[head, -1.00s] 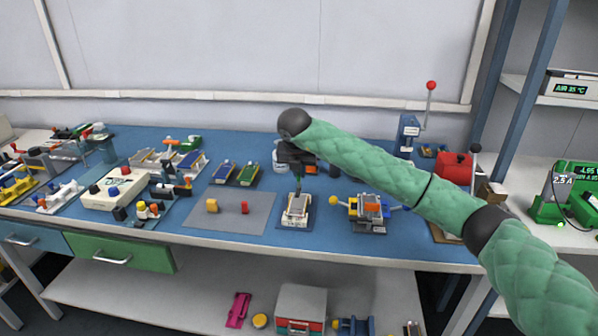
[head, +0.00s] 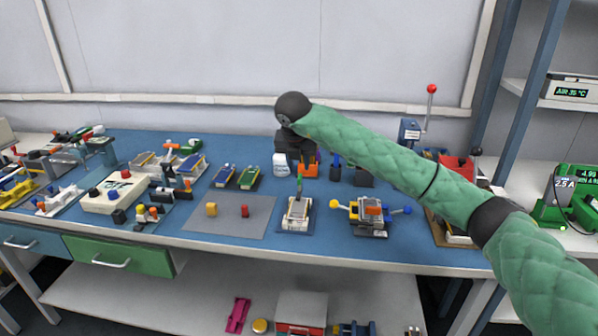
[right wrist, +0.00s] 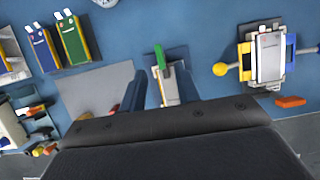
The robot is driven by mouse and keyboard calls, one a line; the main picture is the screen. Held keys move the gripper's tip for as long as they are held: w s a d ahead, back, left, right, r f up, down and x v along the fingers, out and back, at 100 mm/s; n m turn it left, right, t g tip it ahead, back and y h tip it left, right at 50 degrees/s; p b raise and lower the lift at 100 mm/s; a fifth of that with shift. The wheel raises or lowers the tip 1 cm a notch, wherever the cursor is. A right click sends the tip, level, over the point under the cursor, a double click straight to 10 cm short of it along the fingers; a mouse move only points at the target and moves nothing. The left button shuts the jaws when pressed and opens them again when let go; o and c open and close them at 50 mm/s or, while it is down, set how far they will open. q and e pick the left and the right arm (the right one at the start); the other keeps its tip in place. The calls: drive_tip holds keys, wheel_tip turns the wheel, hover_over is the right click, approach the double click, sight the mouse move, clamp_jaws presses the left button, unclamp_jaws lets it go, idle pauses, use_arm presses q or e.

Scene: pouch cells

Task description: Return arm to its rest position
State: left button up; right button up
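My right arm (head: 385,150), in a green quilted sleeve, reaches in from the right across the bench in the head view. Its dark gripper (head: 295,148) is over the back middle of the bench; its fingertips are hard to make out there. In the right wrist view two blue fingers (right wrist: 160,75) stand apart with nothing held between them. Beyond the gap is a pale fixture (right wrist: 168,93) with a green handle. That fixture also shows in the head view (head: 297,214), on the bench in front of the gripper and apart from it. My left gripper is not in view.
A device with yellow and blue knobs (head: 370,214) stands right of the fixture. A grey mat (head: 225,222) with small blocks lies left. Blue and green pouch cells (head: 236,178) lie behind it. A red-knobbed lever press (head: 411,130) stands at the back right, near shelf posts.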

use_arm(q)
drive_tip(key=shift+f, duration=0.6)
use_arm(e)
drive_tip(key=shift+v, duration=1)
